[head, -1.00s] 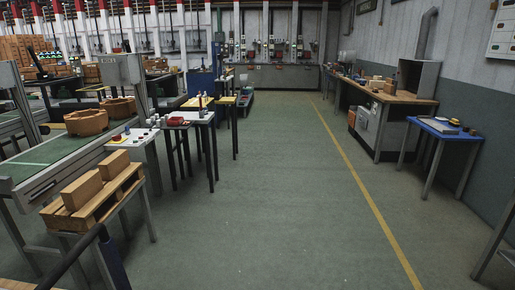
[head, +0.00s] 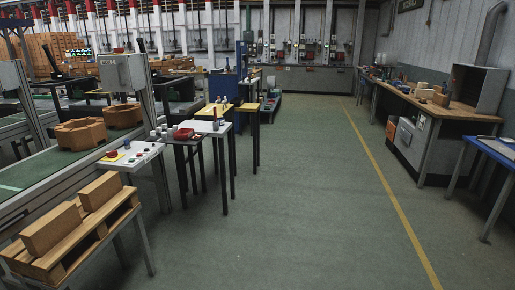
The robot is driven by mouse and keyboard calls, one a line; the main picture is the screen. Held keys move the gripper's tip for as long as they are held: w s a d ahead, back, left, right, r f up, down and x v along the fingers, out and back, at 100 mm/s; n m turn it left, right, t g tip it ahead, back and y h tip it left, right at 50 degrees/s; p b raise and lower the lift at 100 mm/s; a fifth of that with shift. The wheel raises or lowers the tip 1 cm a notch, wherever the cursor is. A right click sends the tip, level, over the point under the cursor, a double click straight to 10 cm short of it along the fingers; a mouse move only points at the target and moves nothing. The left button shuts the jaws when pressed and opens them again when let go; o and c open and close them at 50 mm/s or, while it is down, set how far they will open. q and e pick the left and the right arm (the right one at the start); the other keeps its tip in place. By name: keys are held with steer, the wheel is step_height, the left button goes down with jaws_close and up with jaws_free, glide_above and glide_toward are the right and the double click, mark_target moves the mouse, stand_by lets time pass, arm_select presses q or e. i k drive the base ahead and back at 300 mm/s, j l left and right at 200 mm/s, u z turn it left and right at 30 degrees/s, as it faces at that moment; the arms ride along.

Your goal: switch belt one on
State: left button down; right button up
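A conveyor belt (head: 42,170) with a green surface runs along the left side and carries two round brown parts, a nearer one (head: 81,134) and a farther one (head: 123,116). A white control panel (head: 131,156) stands on legs at the belt's right side. It has a red button on a yellow patch (head: 112,154) and several small buttons, too small to read. I cannot tell from the view which belt is belt one or whether it is on. Neither of my grippers is in view.
A wooden pallet with bricks (head: 72,243) stands at the front left. Small dark tables (head: 204,127) stand beyond the panel. A workbench (head: 440,105) and a blue table (head: 497,148) line the right. The middle floor (head: 290,200) is clear.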

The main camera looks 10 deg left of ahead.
mark_target(113, 153)
steer(key=i+u, duration=0.3)
steer(key=i, duration=0.35)
steer(key=i+l+u, duration=0.25)
steer(key=i, duration=0.35)
steer(key=i+j+u, duration=0.15)
steer(key=i+u, duration=0.2)
steer(key=i+j+u, duration=0.1)
steer(key=i+u, duration=0.6)
steer(key=i+j+z, duration=0.15)
steer(key=i, duration=0.3)
steer(key=i+j+z, duration=0.15)
steer(key=i+j, duration=0.3)
